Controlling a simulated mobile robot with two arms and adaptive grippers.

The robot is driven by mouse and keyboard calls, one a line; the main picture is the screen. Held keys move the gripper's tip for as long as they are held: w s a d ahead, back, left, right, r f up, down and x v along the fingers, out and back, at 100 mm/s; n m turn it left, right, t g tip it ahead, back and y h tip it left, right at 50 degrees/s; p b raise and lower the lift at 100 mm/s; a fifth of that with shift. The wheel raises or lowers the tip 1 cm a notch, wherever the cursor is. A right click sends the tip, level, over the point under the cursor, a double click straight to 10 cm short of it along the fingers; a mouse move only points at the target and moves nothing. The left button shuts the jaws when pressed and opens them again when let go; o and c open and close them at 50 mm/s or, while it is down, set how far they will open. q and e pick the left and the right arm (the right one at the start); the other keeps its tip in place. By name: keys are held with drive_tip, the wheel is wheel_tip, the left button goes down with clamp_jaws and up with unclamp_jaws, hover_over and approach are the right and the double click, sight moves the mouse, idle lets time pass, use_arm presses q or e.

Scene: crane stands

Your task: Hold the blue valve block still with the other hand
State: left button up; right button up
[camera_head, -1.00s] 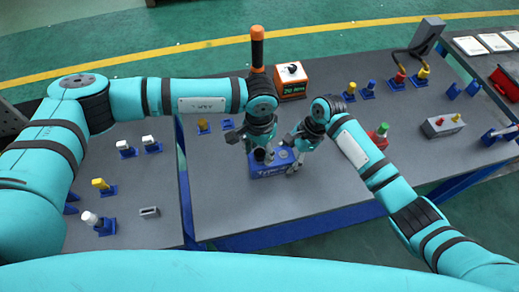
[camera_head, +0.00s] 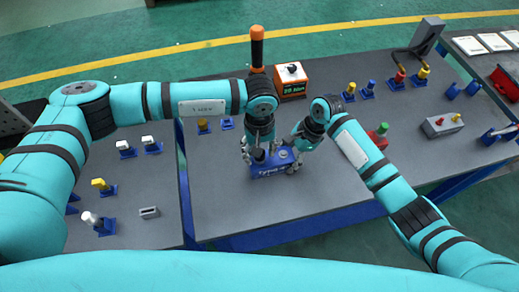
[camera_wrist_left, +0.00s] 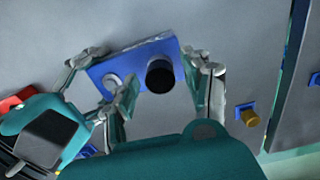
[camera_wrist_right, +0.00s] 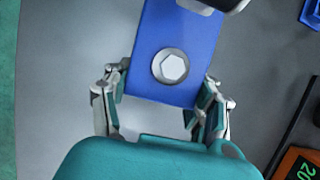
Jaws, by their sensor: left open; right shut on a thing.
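The blue valve block (camera_head: 268,172) lies on the grey table, with a black round knob (camera_wrist_left: 160,75) at one end and a pale hexagonal fitting (camera_wrist_right: 171,66) at the other. My right gripper (camera_wrist_right: 163,108) is shut on the fitting end of the block, one finger along each side. My left gripper (camera_wrist_left: 140,68) is open over the knob end, with its fingers at opposite sides of the block. Contact of the left fingers cannot be told. In the head view my left gripper (camera_head: 259,148) and right gripper (camera_head: 293,158) partly hide the block.
An orange box with a green display (camera_head: 291,82) stands behind the block. A red and green button part (camera_head: 379,135) and a grey box (camera_head: 441,125) are to the right. Small parts stand on the left table. The table in front of the block is clear.

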use_arm(q)
drive_tip(key=n, duration=1)
drive_tip(key=shift+c, duration=0.4)
clamp_jaws()
drive_tip(key=m, duration=0.4)
drive_tip(key=shift+m, duration=0.4)
drive_tip(key=shift+m, duration=0.9)
drive_tip(key=m, duration=0.3)
